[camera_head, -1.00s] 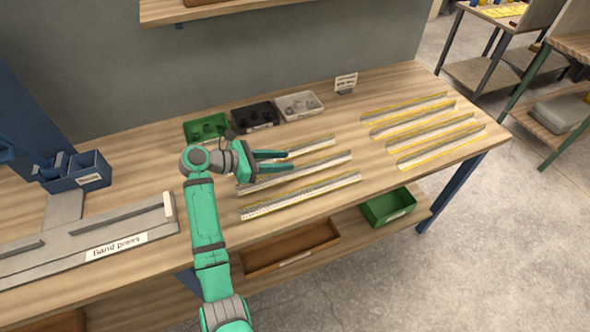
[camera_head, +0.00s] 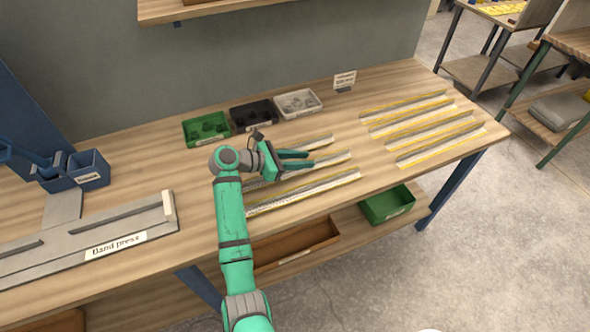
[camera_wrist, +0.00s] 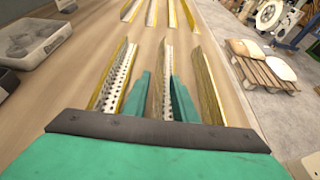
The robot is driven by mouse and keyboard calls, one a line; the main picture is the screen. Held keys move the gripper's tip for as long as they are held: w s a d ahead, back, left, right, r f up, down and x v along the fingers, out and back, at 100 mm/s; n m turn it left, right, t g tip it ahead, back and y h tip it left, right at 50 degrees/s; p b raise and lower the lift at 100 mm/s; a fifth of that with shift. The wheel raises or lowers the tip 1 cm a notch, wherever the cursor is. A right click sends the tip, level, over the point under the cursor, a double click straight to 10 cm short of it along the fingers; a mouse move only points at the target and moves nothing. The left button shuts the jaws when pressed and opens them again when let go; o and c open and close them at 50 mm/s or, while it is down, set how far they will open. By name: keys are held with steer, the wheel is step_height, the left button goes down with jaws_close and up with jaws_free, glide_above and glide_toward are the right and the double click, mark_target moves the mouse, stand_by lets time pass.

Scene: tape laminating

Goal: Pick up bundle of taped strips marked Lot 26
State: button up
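Three long strips with yellow tape edges lie apart on the workbench: a far strip (camera_head: 318,142), a middle strip (camera_head: 340,158) and a near strip (camera_head: 305,190). Several similar strips form a right-hand group (camera_head: 430,125). No Lot 26 marking is legible on any of them. My gripper (camera_head: 310,158) is open and empty over the left group. In the wrist view its fingers (camera_wrist: 160,95) appear on either side of the middle strip (camera_wrist: 162,70); I cannot tell how high above the bench they are. My arm and gripper hide the left ends of the strips.
Green (camera_head: 195,141), black (camera_head: 240,127) and pale (camera_head: 286,114) bins stand along the back, with a small sign (camera_head: 345,78) to their right. A band press (camera_head: 60,248) is at left. The bench (camera_head: 400,170) is clear between the strip groups.

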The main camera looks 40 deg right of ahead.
jaws_close()
steer(key=shift+r, duration=0.2)
